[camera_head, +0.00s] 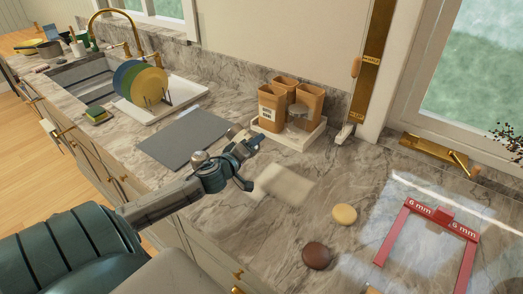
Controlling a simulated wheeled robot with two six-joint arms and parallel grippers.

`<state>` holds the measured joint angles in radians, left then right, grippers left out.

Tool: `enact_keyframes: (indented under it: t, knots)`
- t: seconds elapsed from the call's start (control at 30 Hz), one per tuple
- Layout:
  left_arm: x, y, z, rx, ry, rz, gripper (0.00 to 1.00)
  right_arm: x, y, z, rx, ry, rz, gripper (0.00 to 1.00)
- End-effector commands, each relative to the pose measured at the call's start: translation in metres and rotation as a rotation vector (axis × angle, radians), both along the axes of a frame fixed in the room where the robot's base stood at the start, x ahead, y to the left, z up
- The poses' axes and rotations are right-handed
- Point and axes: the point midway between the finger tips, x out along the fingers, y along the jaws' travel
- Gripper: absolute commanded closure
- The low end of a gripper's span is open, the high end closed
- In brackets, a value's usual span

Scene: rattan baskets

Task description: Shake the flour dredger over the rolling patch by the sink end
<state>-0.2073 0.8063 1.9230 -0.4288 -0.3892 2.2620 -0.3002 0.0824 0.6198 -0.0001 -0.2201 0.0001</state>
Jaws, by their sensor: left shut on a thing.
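My left gripper (241,147) reaches in above the counter, between the grey mat and the orange canisters. It is shut on a small pale grey thing (236,131), probably the flour dredger; the fingers hide much of it. A pale floury patch (285,186) lies on the counter just right of and below the gripper, and the held thing is not directly over it in the picture. A larger whitish patch (400,190) lies farther right, with a red guide frame marked 6 mm (440,216) on it. My right gripper is not in view.
The sink (84,78) and plate rack (160,104) stand farther left.

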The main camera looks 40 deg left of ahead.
Motion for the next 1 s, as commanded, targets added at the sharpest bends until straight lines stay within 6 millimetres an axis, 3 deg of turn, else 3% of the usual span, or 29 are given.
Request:
enact_keyframes:
  t: [0.4, 1.0]
  knots:
    - [-0.050, -0.007, 0.002, -0.001, 0.000, -0.003, 0.73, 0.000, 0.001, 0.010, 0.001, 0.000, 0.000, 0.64]
    - [-0.043, -0.080, 0.002, -0.008, -0.003, 0.001, 0.73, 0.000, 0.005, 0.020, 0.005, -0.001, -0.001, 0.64]
